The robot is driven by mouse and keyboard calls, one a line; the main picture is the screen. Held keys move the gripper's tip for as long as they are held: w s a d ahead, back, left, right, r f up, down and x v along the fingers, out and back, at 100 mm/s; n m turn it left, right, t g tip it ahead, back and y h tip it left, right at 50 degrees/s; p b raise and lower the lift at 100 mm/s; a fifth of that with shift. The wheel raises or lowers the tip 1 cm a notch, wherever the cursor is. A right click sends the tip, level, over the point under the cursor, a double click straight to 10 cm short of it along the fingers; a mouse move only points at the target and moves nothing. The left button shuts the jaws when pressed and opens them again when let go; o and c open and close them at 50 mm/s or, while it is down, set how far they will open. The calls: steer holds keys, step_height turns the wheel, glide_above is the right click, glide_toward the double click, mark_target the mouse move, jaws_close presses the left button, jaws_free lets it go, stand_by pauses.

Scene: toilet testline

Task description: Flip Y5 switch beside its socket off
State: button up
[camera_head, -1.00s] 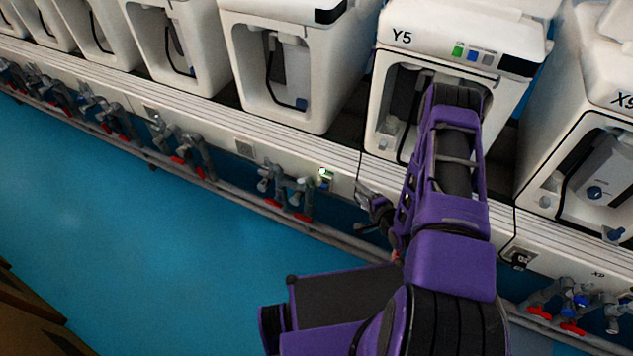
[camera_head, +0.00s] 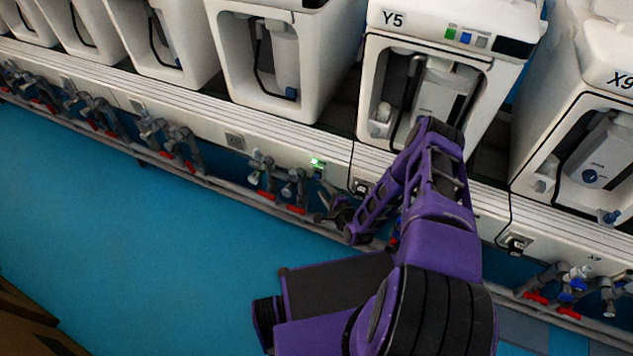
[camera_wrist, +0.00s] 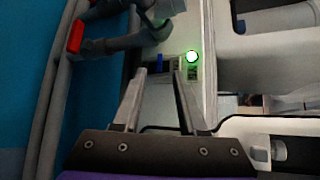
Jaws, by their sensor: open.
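The Y5 machine (camera_head: 425,75) is the white unit behind my arm in the head view. A small switch plate with a lit green light (camera_head: 317,162) is on the white front rail, left of and below Y5. The green light also shows in the wrist view (camera_wrist: 192,57), just beyond and right of my fingertips. A dark socket (camera_head: 361,186) sits on the rail right of the light. My gripper (camera_wrist: 153,73) is open and empty, its fingers apart, with a small blue part (camera_wrist: 159,62) showing between the tips. I cannot tell whether a fingertip touches the plate.
Grey pipes and valves with red handles (camera_head: 265,180) run below the rail, close to my gripper; one red handle (camera_wrist: 76,37) shows at the wrist view's left. Neighbouring white machines (camera_head: 270,60) stand along the rail. The blue floor (camera_head: 130,240) in front is clear.

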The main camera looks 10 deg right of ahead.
mark_target(316, 179)
steer(key=b+x, duration=0.1)
steer(key=x, duration=0.5)
steer(key=shift+w+f, duration=0.1)
steer(key=shift+w, duration=0.2)
jaws_close()
